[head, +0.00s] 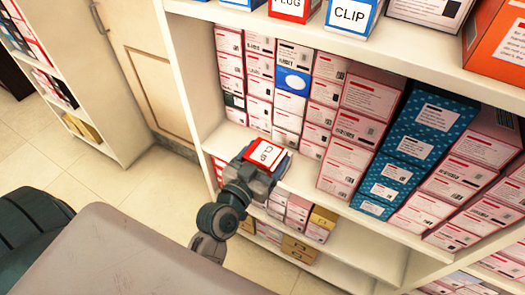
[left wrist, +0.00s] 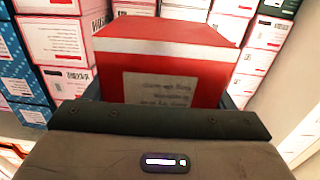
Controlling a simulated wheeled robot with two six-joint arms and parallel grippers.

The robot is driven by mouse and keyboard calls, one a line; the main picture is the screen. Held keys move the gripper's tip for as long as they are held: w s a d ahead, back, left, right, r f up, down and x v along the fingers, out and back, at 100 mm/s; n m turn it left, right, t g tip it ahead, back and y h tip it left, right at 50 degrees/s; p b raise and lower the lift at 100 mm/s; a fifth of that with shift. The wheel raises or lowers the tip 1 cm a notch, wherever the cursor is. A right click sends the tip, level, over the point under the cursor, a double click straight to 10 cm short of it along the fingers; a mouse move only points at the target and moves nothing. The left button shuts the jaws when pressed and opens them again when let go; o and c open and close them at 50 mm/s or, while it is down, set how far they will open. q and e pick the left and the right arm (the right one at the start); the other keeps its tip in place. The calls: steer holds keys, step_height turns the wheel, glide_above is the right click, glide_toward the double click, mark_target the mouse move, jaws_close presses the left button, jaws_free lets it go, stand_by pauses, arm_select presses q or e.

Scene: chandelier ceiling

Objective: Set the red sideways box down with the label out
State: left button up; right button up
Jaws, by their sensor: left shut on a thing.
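A red box (head: 268,154) with a white lettered face is held in my left gripper (head: 258,168), at the front of the shelf bay. The lettering is too small to read surely. In the left wrist view the red box (left wrist: 205,65) has a white band and a pale label with upside-down print on the face toward the camera. My left gripper (left wrist: 165,98) is shut on it; the jaws are partly hidden behind the gripper body. Whether the box touches the shelf board (head: 225,143) cannot be told. My right gripper is not in view.
Stacked pink-and-white boxes (head: 360,112) and blue boxes (head: 425,130) fill the bay behind and right of the red box. A strip of board in front of the left stacks is bare. A lower shelf (head: 335,262) holds more boxes. The bay's left upright (head: 190,90) is close.

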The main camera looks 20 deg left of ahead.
arm_select(q)
steer(key=w+d+r+m+g+h, duration=0.35)
steer(key=d+m+g+h, duration=0.2)
steer(key=d+h, duration=0.2)
steer(key=w+d+r+m+g+h, duration=0.2)
steer(key=w+d+m+g+h, duration=0.4)
steer(key=d, duration=0.3)
steer(key=s+a+f+n+t+y, duration=0.3)
steer(key=a+f+n+t+y, duration=0.25)
steer(key=a+f+t, duration=0.3)
steer(key=s+a+n+t+y, duration=0.1)
steer(key=s+a+n+y, duration=0.1)
steer(key=a+y, duration=0.1)
steer(key=s+a+r+n+t+y, duration=0.1)
steer(key=s+a+n+y, duration=0.1)
steer(key=a+y, duration=0.1)
steer(key=s+a+r+n+t+y, duration=0.1)
steer(key=s+a+n+y, duration=0.2)
steer(key=shift+a, duration=0.15)
steer(key=shift+s+a+r+y, duration=0.25)
steer(key=shift+s+y, duration=0.05)
steer(key=shift+y, duration=0.1)
steer(key=shift+w, duration=0.1)
